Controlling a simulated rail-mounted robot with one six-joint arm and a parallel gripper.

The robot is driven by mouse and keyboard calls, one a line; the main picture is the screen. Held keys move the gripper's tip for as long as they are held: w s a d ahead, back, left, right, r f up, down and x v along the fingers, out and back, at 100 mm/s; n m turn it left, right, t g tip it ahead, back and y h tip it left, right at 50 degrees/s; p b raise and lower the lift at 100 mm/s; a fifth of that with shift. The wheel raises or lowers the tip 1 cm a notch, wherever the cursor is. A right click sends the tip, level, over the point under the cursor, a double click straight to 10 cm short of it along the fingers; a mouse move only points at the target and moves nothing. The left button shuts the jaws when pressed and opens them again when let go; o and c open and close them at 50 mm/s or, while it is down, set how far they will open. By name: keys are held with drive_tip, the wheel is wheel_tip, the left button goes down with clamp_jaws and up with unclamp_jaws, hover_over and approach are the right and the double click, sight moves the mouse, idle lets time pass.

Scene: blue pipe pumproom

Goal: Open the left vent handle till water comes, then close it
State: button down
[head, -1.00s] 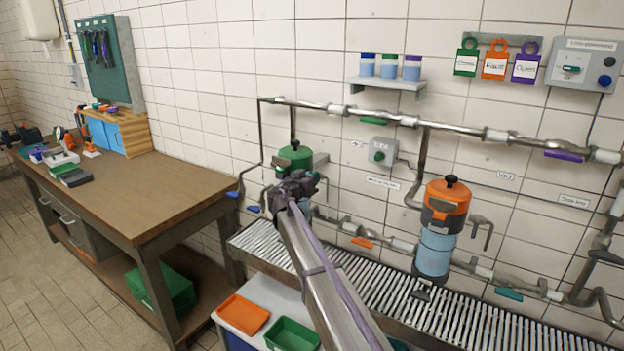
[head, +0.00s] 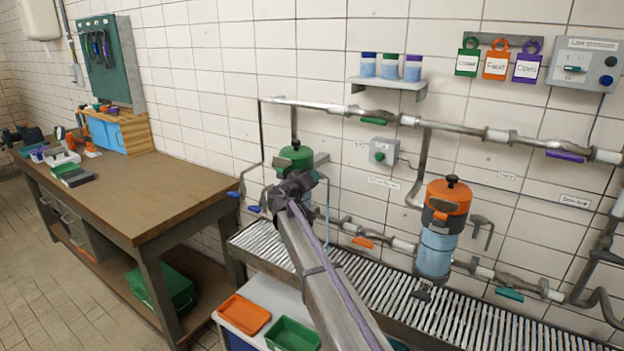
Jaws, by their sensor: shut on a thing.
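The left pump or filter housing has a green cap (head: 296,157), and my gripper (head: 290,190) is in front of it, hiding most of its body. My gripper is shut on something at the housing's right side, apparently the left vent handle. The fingers and wrist hide the handle, so its angle cannot be told. A thin pale-blue vertical streak (head: 327,205) shows just right of my gripper and looks like running water. The right housing has an orange cap (head: 448,196), with a grey bent vent pipe (head: 482,222) at its right.
A slatted drain grate (head: 400,290) runs under both housings. Pipes with a green (head: 374,121), an orange (head: 362,242) and a purple lever (head: 565,155) line the wall. A workbench (head: 150,200) stands left; orange (head: 245,313) and green trays (head: 292,335) sit low in front.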

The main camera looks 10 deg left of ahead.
drive_tip(key=c, duration=1.2)
unclamp_jaws()
